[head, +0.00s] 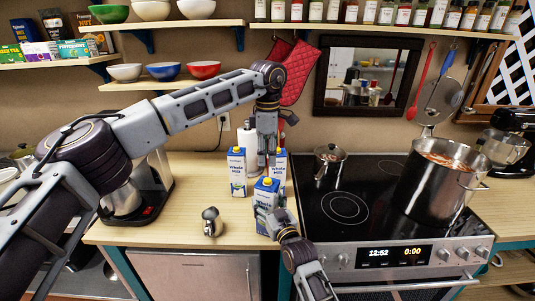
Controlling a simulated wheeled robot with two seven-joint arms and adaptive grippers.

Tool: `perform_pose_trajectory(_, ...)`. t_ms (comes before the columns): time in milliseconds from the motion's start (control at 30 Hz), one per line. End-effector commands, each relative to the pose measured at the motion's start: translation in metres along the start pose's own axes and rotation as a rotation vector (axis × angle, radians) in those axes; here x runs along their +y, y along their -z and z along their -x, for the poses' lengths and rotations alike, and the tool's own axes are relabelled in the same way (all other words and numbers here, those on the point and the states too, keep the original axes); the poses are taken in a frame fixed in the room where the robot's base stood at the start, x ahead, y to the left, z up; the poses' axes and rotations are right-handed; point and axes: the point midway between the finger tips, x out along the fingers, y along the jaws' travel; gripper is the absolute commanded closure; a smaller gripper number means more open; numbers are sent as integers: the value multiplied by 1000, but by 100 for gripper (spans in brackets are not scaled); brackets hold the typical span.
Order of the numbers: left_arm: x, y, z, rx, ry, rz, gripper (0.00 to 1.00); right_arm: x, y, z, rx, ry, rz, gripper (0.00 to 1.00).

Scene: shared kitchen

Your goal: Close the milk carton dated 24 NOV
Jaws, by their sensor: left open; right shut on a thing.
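Three blue-and-white cartons marked Whole Milk stand close together on the wooden counter: a left carton (237,174), a back right carton (280,172) and a front carton (263,195). Their dates are too small to read. A yellow spot shows at the top of the front and left cartons; whether each cap is on I cannot tell. My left gripper (264,162) points down from above, open, just above and behind the front carton, between the other two. My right gripper (273,222) is shut on the front carton, low on its right side, and hides part of it.
A small metal object (211,221) stands on the counter left of the cartons. The black stovetop (340,208) is close on the right, with a large steel pot (436,190) and a small pan (329,154). A coffee maker (152,190) stands left.

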Motion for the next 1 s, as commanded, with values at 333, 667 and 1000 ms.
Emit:
perform_pose_trajectory(333,-1,0,0,0,4,285,60,0,0,0,0,0,0,99)
perform_pose_trajectory(667,-1,0,0,1,6,557,60,0,0,0,0,0,0,99)
perform_pose_trajectory(1000,-2,0,0,4,8,836,60,0,0,0,0,0,0,99)
